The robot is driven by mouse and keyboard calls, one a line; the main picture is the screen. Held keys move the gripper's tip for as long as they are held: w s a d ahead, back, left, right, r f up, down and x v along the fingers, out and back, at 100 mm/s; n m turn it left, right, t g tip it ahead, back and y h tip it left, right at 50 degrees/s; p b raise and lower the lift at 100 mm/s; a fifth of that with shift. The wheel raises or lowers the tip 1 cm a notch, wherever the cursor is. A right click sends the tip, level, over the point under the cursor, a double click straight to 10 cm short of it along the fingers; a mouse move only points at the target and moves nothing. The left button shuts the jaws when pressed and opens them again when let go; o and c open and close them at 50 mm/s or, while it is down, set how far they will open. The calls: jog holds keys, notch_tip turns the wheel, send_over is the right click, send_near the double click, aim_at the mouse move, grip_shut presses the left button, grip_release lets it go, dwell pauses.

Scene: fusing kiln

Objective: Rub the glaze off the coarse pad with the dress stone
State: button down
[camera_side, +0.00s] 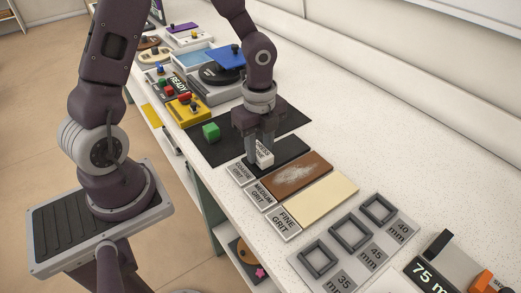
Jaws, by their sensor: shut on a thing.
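My gripper (262,150) points down and is shut on the dress stone (265,158), a small pale block with dark lettering. The stone is at the left part of the dark coarse pad (291,150), beside the label reading coarse grit (243,172). The fingers hide part of the stone and of the pad. I cannot tell whether the stone's underside touches the pad. Any glaze on the coarse pad is too small to make out.
A brown medium pad (312,168) with a whitish smear and a cream fine pad (325,203) lie in front. Square frames (349,234) stand on a grey plate. A yellow button box (187,112) is behind left.

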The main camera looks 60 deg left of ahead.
jog(key=shift+r, duration=3.05)
